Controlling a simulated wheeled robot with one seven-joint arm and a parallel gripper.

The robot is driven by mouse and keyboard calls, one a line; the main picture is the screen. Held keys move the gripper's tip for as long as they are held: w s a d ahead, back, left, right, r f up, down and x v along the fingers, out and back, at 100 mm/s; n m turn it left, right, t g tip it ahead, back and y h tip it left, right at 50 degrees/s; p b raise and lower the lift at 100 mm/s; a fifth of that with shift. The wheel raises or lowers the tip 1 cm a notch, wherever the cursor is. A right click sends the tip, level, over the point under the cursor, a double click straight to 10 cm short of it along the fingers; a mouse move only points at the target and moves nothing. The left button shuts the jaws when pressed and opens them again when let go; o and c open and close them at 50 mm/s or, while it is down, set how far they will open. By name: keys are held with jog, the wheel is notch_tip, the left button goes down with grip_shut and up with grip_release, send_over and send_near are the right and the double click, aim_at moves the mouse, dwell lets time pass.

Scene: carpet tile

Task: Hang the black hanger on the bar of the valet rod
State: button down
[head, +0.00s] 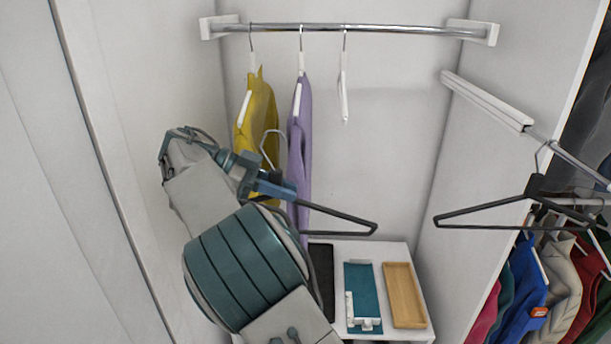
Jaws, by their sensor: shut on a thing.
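The valet rod has a white housing (485,100) on the right wall and a metal bar (572,158) reaching out to the right. My gripper (291,193) is left of centre, shut on a black hanger (345,216). One arm of this hanger sticks out to the right of the jaws. Its metal hook rises above my gripper, and its other side is mostly hidden behind my arm. It is well left of the valet rod and apart from it. A second black hanger (490,208) is at the valet rod, its hook at the bar.
A chrome rail (370,29) at the back holds a yellow garment (258,112), a purple garment (301,150) and a white hanger (344,88). A white shelf (340,249) below carries a teal tray (362,285) and a wooden tray (404,295). Several clothes hang at the lower right.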

aim_at(310, 203)
jog(key=shift+s+a, duration=0.1)
jog(key=shift+a, duration=0.05)
jog(key=shift+d, duration=0.6)
jog(key=d, duration=0.4)
jog(key=shift+d, duration=0.3)
jog(key=d+f+b, duration=0.2)
jog(key=d+b, duration=1.1)
jog(key=d, duration=3.7)
jog(key=shift+b, duration=0.35)
jog(key=shift+d+f, duration=0.1)
